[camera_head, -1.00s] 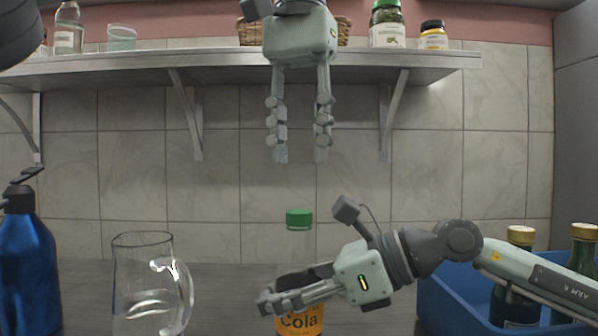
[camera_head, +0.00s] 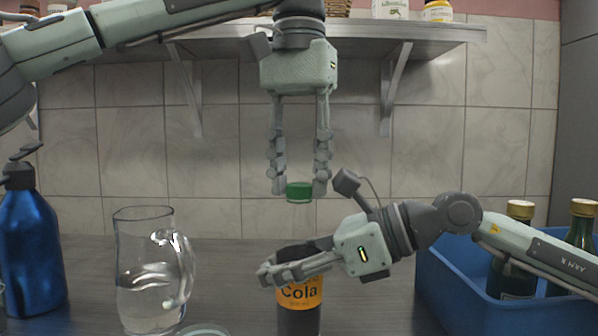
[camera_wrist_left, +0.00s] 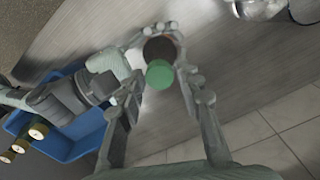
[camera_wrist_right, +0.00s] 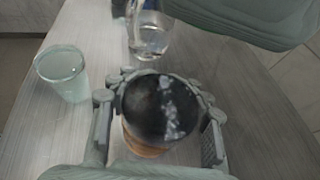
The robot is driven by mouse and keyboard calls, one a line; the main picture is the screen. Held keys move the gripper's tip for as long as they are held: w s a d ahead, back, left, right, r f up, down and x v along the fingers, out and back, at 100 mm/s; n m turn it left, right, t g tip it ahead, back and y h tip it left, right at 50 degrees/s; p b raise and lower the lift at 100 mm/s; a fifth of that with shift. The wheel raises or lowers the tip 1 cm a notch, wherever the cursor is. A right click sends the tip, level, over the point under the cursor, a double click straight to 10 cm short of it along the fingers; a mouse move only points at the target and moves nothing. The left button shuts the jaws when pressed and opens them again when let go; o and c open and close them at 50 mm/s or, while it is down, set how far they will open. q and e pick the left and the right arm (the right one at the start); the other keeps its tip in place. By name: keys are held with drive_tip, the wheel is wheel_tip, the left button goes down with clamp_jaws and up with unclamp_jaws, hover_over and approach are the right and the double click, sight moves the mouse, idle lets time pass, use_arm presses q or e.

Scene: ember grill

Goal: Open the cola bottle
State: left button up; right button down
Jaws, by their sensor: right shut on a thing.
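The cola bottle (camera_head: 299,318) stands upright on the counter, with dark liquid and an orange Cola label. My right gripper (camera_head: 280,272) is shut on its body from the right, its fingers hiding the bottle's upper part. The bottle also shows between the fingers in the right wrist view (camera_wrist_right: 158,108).
A glass jug of water (camera_head: 150,280) and a blue pump bottle (camera_head: 30,250) stand at the left. A blue crate (camera_head: 440,285) with green bottles is at the right. A wall shelf (camera_head: 430,43) runs behind my left gripper. A glass (camera_wrist_right: 62,75) shows in the right wrist view.

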use_arm(q)
clamp_jaws()
drive_tip(key=n, duration=1.1)
drive_tip(key=shift+n, duration=0.3)
drive_tip(key=n, duration=1.4)
drive_tip(key=shift+n, duration=0.3)
drive_tip(key=n, duration=1.4)
drive_tip(key=shift+r+n, duration=0.1)
drive_tip(key=shift+n, duration=0.3)
drive_tip(key=n, duration=1.3)
